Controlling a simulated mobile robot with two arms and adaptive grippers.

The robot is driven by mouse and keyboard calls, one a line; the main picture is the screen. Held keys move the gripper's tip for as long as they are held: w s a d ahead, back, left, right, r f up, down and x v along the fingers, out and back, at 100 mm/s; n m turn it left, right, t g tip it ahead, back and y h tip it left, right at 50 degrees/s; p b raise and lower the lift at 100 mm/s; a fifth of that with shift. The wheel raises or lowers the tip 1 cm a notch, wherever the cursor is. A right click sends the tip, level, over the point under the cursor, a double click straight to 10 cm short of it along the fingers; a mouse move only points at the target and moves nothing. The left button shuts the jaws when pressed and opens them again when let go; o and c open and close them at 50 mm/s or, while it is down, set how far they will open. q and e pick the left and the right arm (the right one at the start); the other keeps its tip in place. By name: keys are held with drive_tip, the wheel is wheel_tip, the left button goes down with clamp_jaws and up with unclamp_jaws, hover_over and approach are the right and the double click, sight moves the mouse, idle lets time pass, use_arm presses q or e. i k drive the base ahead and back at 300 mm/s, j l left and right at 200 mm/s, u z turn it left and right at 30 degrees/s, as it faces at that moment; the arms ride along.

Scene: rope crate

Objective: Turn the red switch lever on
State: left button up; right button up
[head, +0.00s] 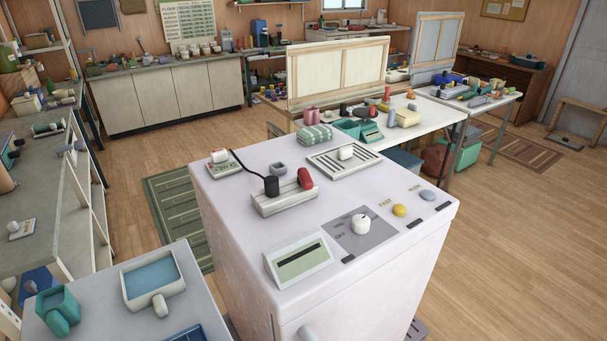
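A pale switch box (285,203) sits on the top of a white cabinet (236,197) in the head view. Two levers rise from it. The red switch lever (305,179) is at the right end and seems to lean differently from the black lever (271,186) at the left end. I cannot tell from this view whether the red lever is on or off. Neither of my grippers is in view, and nothing touches the levers.
A side table (205,300) stands at front left. Wooden floor is open at right.

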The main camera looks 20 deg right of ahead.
sight(305, 180)
drive_tip(key=k+j+z, duration=0.1)
drive_tip(key=z, duration=0.35)
drive_tip(key=k+j+z, duration=0.15)
drive_tip(key=j+z, duration=0.15)
drive_tip(key=z, duration=0.15)
drive_tip(key=k+j+z, duration=0.15)
drive_tip(key=z, duration=0.3)
